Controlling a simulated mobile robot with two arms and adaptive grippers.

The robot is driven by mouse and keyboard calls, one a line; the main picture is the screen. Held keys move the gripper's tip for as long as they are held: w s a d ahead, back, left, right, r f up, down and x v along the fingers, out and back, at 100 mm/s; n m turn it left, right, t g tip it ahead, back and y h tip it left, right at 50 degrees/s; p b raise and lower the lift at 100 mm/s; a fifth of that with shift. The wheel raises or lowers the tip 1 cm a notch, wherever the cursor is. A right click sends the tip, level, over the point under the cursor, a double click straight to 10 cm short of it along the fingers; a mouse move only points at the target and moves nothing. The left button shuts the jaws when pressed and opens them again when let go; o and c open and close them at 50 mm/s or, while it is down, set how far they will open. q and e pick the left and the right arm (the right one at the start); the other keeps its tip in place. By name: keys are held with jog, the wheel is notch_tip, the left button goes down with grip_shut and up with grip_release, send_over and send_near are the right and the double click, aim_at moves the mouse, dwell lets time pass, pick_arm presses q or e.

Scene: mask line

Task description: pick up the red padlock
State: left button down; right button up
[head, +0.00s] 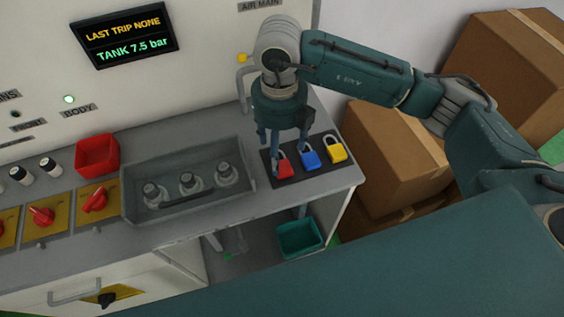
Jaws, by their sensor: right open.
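The red padlock (284,171) lies on a dark mat (315,176) at the right end of the grey counter. A blue padlock (310,160) and a yellow padlock (333,149) lie in a row to its right. My right gripper (276,158) points down over the left end of the mat, its fingers spread open. One finger comes down along the left side of the red padlock and partly covers it. I cannot tell whether the fingers touch it. My left gripper is out of view.
A grey tray (150,218) with several capped fittings sits left of the mat, with a red bin (97,156) beyond it. Red rotary switches on yellow plates line the left. Cardboard boxes (395,150) stand right of the counter. A teal bin (300,238) sits below.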

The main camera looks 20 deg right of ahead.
aim_at(280, 163)
jog(key=shift+f, duration=0.5)
jog(key=shift+w+f, duration=0.2)
jog(key=shift+f, duration=0.05)
jog(key=f, duration=0.1)
jog(key=f+p, duration=0.1)
jog(key=f, duration=0.1)
jog(key=f+p, duration=0.1)
jog(key=shift+w+a+f, duration=0.2)
jog(key=shift+w, duration=0.15)
jog(key=shift+f, duration=0.4)
jog(key=shift+c, duration=0.6)
jog(key=c, duration=0.9)
jog(key=shift+c, duration=1.3)
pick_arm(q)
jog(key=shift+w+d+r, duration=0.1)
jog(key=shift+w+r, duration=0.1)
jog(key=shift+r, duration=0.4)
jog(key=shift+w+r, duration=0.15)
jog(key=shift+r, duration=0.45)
pick_arm(e)
jog(key=shift+c, duration=0.2)
